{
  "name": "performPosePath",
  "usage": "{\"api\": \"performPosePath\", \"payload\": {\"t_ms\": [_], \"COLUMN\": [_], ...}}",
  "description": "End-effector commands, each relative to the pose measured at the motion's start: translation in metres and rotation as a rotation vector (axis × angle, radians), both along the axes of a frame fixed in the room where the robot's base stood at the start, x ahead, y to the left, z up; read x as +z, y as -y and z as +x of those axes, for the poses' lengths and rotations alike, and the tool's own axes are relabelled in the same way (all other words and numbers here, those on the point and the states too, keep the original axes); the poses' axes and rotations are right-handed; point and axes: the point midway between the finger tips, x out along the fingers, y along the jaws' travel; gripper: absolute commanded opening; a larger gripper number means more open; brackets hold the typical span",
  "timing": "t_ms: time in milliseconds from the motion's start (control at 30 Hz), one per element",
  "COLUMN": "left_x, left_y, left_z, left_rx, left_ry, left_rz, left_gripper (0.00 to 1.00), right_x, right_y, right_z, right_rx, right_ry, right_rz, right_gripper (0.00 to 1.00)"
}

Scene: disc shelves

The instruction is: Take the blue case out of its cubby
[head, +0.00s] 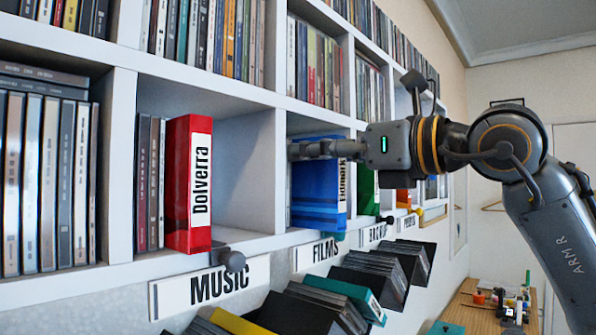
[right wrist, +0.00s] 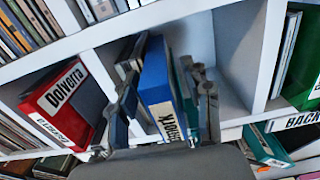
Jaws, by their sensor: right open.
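The blue case (head: 318,195) stands upright in the cubby above the FILMS label, its white spine label facing out. In the right wrist view the blue case (right wrist: 157,80) shows between the two fingers. My right gripper (head: 308,150) reaches in at the upper part of the case and hides some of it. In the right wrist view my right gripper (right wrist: 163,108) is open, with one finger on each side of the case. I cannot tell whether either finger touches it. My left gripper is not in view.
A red case (head: 189,185) stands in the cubby to the left, above the MUSIC label (head: 212,286). A green case (head: 368,190) is in the cubby to the right. Dark knobs stick out along the shelf edge. Bins of discs (head: 320,310) jut out below.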

Motion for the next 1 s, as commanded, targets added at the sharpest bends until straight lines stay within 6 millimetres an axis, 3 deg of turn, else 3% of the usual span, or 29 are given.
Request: {"api": "performPosePath", "payload": {"t_ms": [167, 433, 767, 1000], "left_x": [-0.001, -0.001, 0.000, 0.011], "left_y": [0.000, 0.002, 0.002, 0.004], "left_z": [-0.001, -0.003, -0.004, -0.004], "left_rx": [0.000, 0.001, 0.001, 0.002], "left_ry": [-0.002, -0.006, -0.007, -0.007], "left_rz": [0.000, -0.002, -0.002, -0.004], "left_gripper": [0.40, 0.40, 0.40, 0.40], "right_x": [-0.001, -0.001, 0.001, 0.015], "right_y": [0.000, 0.000, 0.001, 0.010], "right_z": [0.000, 0.000, 0.000, 0.002], "right_rx": [-0.001, 0.000, 0.000, 0.002], "right_ry": [0.000, 0.000, 0.001, 0.001], "right_rz": [0.000, 0.000, 0.001, 0.002], "right_gripper": [0.49, 0.00, 0.00, 0.00]}}
